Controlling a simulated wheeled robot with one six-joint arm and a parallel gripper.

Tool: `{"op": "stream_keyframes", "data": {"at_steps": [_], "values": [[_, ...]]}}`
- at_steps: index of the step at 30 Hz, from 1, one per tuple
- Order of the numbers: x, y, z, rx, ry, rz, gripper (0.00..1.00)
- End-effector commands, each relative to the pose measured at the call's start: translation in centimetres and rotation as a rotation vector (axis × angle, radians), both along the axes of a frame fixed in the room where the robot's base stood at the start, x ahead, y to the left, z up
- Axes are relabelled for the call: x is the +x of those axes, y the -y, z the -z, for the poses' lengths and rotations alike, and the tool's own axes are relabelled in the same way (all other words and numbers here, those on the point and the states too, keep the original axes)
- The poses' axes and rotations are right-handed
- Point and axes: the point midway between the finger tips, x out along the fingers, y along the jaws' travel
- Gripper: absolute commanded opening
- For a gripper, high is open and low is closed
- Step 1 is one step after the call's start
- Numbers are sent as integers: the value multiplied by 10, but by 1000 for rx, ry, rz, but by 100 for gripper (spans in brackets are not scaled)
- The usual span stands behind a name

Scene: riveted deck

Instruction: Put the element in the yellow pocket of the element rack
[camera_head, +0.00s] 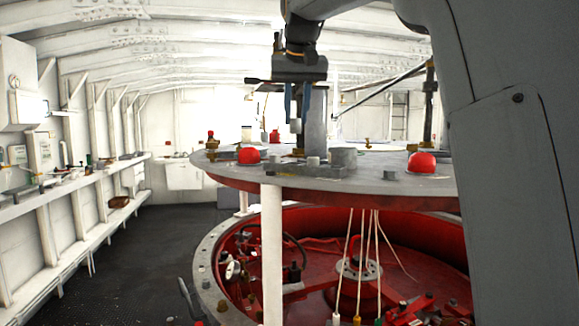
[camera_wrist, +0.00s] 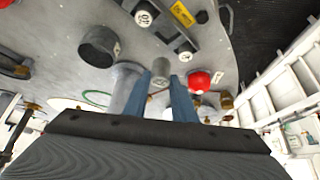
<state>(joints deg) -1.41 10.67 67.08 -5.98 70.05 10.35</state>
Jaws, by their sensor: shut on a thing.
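My gripper (camera_head: 297,112) hangs above the round grey deck plate, pointing down, with its blue fingers shut on a small pale grey cylinder, the element (camera_head: 296,126). In the wrist view the blue fingers (camera_wrist: 163,98) hold the element (camera_wrist: 158,82) between their tips, its marked end facing the camera. It looks raised clear of the plate.
A tall grey cylinder (camera_head: 316,120) stands close to the right of my fingers. Red domes (camera_head: 249,155) (camera_head: 421,162) sit on the grey round plate (camera_head: 375,184). An open dark ring (camera_wrist: 99,46) stands left in the wrist view. A red-lined pit (camera_head: 320,240) lies below.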

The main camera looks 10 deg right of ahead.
Motion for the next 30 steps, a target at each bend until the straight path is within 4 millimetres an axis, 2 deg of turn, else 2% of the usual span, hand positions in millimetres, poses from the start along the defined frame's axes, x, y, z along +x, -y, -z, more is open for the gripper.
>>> {"op": "stream_keyframes", "data": {"at_steps": [9, 14, 21, 30], "values": [[-2, -12, 47, 0, -4, -17, 3], [-1, -11, 60, 0, -2, -17, 3], [-1, -10, 92, -1, -2, -15, 3], [0, -9, 98, 0, 0, -13, 3]]}}
